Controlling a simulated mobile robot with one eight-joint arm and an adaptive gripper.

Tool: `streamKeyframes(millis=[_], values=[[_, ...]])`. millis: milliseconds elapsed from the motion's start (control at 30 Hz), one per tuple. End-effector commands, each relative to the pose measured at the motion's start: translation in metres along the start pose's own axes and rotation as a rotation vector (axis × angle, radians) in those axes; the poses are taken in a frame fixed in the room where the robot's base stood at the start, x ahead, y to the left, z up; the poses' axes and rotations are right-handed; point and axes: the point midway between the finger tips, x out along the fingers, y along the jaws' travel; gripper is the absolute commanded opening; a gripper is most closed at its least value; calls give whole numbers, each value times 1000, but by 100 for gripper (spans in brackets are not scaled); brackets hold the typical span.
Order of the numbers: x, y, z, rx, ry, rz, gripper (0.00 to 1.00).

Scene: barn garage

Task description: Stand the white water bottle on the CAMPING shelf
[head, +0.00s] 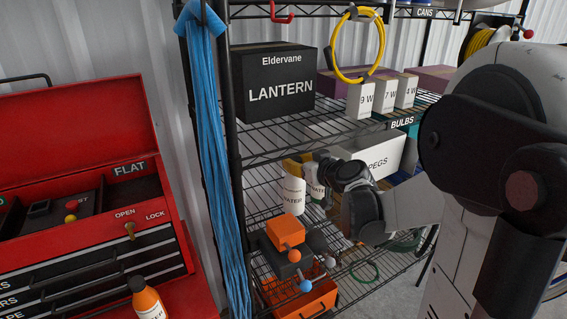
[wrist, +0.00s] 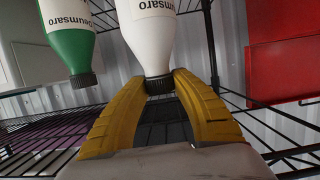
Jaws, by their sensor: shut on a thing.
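The white water bottle (head: 292,196) is upright at the left part of the middle wire shelf (head: 255,172) in the head view. Its label is partly readable. My gripper (head: 300,163) is shut on its neck from above and behind the label side. In the wrist view, the white bottle (wrist: 150,40) appears cap-down between my yellow fingers (wrist: 158,85), which close around its cap end. A green bottle (wrist: 70,40) stands just beside it, apart from the fingers; it also shows in the head view (head: 316,191). I cannot tell whether the white bottle's base touches the wires. No CAMPING label is readable.
A PEGS box (head: 385,157) stands right of my gripper. A LANTERN box (head: 275,85) and small white boxes (head: 361,99) are on the shelf above, with a BULBS label (head: 402,122). Blue straps (head: 212,150) hang by the left post. Orange-and-black items (head: 287,227) sit below.

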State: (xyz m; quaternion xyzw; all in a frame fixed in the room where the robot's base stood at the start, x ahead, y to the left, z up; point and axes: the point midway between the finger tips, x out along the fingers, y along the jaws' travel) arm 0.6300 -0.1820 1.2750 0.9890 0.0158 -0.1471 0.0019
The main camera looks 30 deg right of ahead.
Motion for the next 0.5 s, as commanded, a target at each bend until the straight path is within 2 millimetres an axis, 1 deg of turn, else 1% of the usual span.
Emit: streamKeyframes(millis=[33, 100, 200, 500], values=[[8, 0, 2, -1, 0, -1, 0], [18, 0, 7, -2, 0, -1, 0], [27, 0, 12, -1, 0, -1, 0], [28, 0, 13, 0, 0, 0, 0]])
